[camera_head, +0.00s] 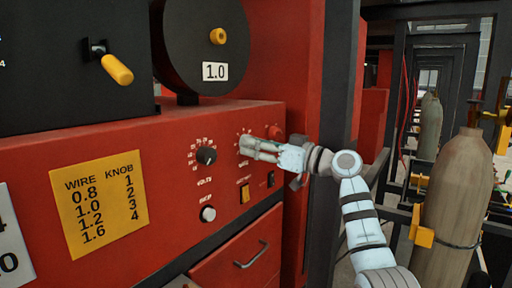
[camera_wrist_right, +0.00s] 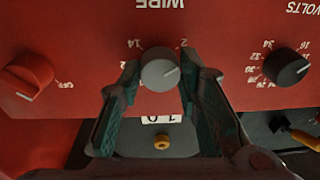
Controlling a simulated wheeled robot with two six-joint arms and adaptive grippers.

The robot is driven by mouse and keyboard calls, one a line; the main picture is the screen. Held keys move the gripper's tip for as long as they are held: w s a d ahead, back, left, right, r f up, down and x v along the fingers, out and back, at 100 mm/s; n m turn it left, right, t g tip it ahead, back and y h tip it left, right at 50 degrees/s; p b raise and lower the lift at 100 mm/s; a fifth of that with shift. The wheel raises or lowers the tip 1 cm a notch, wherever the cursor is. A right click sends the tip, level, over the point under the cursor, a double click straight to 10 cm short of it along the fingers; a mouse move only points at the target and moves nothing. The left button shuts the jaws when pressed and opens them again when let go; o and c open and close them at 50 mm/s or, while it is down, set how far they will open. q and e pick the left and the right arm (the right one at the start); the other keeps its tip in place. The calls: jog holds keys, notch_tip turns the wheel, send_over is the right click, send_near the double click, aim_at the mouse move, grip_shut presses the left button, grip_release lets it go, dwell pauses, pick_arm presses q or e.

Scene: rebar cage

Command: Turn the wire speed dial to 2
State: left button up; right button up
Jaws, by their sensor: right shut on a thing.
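The wire speed dial is a round grey knob (camera_wrist_right: 160,70) on the red machine front, under an upside-down WIRE label in the right wrist view. A pale pointer line on it points to the right in that view; the exact number is too small to read. My right gripper (camera_wrist_right: 158,82) has its two fingers on either side of the knob, shut on it. My left gripper is in neither view.
A black volts dial (camera_head: 206,156) sits left of the gripper, a red knob (camera_head: 274,132) to its right. A yellow wire/knob chart (camera_head: 98,193) pairs 1.0 with 2. The black spool carries a 1.0 tag (camera_head: 215,71). A gas cylinder (camera_head: 455,200) stands at right.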

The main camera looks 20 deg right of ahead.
jog(key=shift+f+n, duration=0.15)
jog(key=shift+n, duration=1.05)
jog(key=o, duration=1.1)
jog(key=shift+o, duration=0.2)
jog(key=r+v, duration=0.1)
jog(key=v, duration=1.1)
jog(key=shift+f, duration=0.3)
jog(key=shift+w, duration=0.1)
